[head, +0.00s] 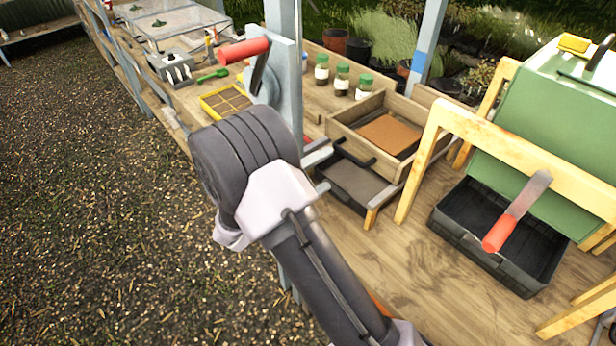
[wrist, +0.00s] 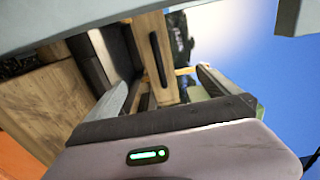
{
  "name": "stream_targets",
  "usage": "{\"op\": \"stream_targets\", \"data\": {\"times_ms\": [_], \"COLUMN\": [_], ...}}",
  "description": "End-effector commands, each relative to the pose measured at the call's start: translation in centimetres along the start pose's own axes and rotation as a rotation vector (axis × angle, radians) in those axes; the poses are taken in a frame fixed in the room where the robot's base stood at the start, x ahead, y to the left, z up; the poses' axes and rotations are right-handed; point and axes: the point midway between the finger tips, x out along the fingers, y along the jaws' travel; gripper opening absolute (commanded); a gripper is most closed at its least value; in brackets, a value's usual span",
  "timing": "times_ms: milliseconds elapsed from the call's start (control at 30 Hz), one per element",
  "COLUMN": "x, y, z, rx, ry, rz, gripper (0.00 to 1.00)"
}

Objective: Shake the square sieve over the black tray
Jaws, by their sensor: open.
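The square sieve (head: 408,112) is a wooden frame with brown material inside, set on a wooden stand on the bench. A dark bar handle (head: 357,152) is on its near wall; it also shows in the wrist view (wrist: 158,60). The black tray (head: 325,183) sits below the sieve and holds dark material. My gripper (head: 318,153) is at the bench edge, just left of the handle, partly hidden by my arm. In the wrist view its fingers (wrist: 162,80) are apart with nothing held, and the handle appears beyond them, not gripped.
Several green-capped jars (head: 342,80) stand behind. A yellow tray (head: 226,101) lies left.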

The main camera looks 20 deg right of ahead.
Motion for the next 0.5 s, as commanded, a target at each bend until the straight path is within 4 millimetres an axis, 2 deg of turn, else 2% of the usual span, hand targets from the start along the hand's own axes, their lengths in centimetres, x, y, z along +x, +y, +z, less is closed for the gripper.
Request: {"op": "stream_targets", "data": {"times_ms": [133,300,500], "x": [2.5,5.4,8.3], "y": [0.5,-0.2,-0.1], "z": [-0.1,-0.1,-0.1], "rx": [0.002,-0.001,0.001], "ry": [0.003,0.004,0.004], "rz": [0.001,0.001,0.001], "gripper": [1.0,1.0,1.0]}}
